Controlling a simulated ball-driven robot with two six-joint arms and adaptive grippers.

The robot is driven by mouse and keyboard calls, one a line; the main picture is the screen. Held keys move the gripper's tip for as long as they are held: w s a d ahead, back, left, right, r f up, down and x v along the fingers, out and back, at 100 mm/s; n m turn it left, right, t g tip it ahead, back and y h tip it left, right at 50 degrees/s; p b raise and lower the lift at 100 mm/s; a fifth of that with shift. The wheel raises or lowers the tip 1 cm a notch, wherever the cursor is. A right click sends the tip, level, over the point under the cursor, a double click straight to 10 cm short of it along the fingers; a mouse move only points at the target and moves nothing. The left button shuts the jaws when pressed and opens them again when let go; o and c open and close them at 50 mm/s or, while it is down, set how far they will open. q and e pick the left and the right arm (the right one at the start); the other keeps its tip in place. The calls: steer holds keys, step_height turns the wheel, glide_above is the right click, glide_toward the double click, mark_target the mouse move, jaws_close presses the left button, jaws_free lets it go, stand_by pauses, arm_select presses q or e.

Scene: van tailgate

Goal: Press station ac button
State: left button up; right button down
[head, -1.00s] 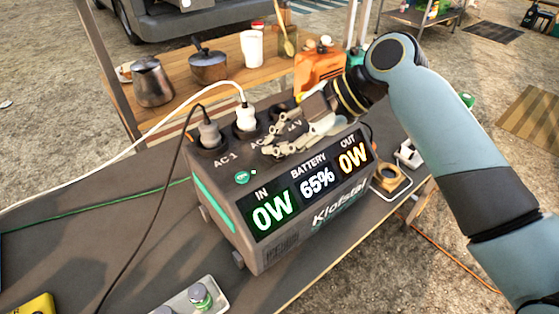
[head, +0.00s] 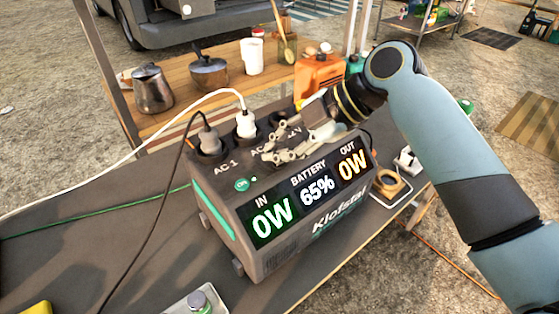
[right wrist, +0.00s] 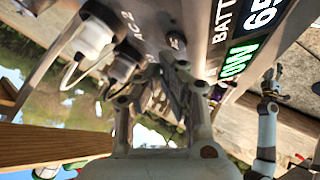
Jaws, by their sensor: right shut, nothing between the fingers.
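The grey power station (head: 285,238) stands on the table, its display reading IN 0W, BATTERY 65%, OUT 0W. A small round green ON button (head: 242,184) is on its top, left of my fingers. A dark round button (right wrist: 175,41) shows between the AC 2 label and the display in the right wrist view; in the head view my fingers cover that area. My right gripper (head: 270,159) is shut and empty, low over the top panel; I cannot tell whether it touches. A blue-grey arm with a dark end (right wrist: 270,86), probably my left, shows blurred in the right wrist view.
A black plug (head: 209,141) and a white plug (head: 246,125) with cables stand in the station's sockets, left of my right gripper. Behind are a kettle (head: 153,88), a pot (head: 209,70) and an orange container (head: 318,76). A small tray (head: 183,303) lies in front.

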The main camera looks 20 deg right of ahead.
mark_target(280, 167)
steer(key=shift+f, duration=0.1)
steer(key=shift+f+b, duration=0.3)
steer(key=shift+f, duration=0.05)
steer(key=shift+f, duration=0.15)
stand_by(0.7)
steer(key=shift+r+p, duration=0.5)
steer(key=shift+r, duration=0.15)
step_height(280, 167, up, 6)
steer(key=p, duration=0.5)
steer(key=shift+s+f, duration=0.1)
stand_by(0.3)
